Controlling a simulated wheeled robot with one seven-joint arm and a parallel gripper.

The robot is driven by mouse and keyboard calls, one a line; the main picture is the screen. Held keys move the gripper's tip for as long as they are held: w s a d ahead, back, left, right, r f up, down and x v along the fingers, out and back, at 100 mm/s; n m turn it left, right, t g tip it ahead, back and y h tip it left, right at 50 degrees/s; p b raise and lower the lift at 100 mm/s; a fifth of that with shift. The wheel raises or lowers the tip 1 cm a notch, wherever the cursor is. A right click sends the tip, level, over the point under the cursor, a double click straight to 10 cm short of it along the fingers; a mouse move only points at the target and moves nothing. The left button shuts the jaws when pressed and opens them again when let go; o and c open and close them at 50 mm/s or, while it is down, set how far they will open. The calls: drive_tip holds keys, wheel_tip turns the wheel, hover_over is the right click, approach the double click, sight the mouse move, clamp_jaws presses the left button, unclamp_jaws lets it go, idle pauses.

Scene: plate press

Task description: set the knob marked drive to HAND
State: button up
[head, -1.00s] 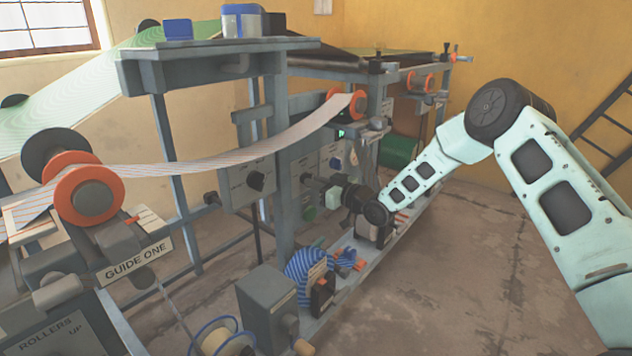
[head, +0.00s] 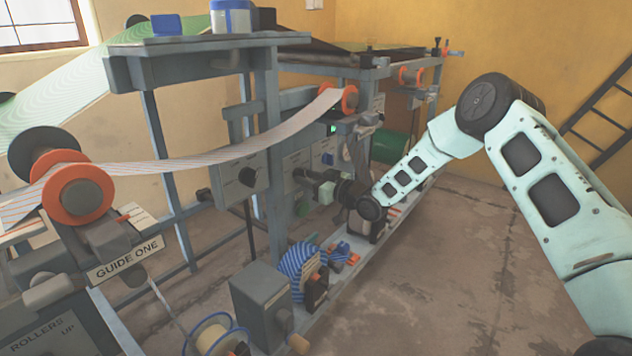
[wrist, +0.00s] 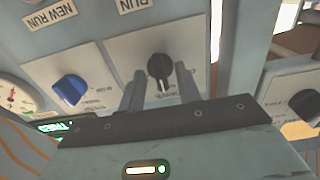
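In the wrist view a black knob (wrist: 159,68) with a pale pointer line sits on a white plate (wrist: 120,55). The pointer line faces down the picture, toward my gripper. My gripper (wrist: 159,84) has its two fingers apart, one on each side of this knob; whether they touch it I cannot tell. The lettering near the knob is too small or hidden to read, and I cannot make out a drive mark. In the head view my gripper (head: 313,182) is by the press's side panels, largely hiding the knob there.
Another dark knob (wrist: 305,103) is on a box at the right. In the head view a grey post (head: 274,170) stands left of my gripper.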

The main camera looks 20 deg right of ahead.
drive_tip(key=p+v, duration=0.2)
drive_tip(key=v, duration=1.5)
drive_tip(key=shift+s, duration=0.15)
drive_tip(key=shift+d, duration=0.15)
drive_tip(key=s+a+r+n+g+h, duration=0.1)
drive_tip(key=s+a+r+g+h, duration=0.2)
drive_tip(key=a, duration=0.4)
drive_tip(key=s+a+g+h, duration=0.2)
drive_tip(key=s+a+g, duration=0.25)
drive_tip(key=a, duration=0.25)
drive_tip(key=s+a+r+g+h+p, duration=0.1)
drive_tip(key=s+r+g+h, duration=0.25)
drive_tip(key=s, duration=1.25)
drive_tip(key=s+a+r+g+h, duration=0.2)
drive_tip(key=s+r+g, duration=0.15)
drive_tip(key=s, duration=1.25)
wheel_tip(320, 180, up, 21)
drive_tip(key=p, duration=2.1)
drive_tip(key=shift+m, duration=0.3)
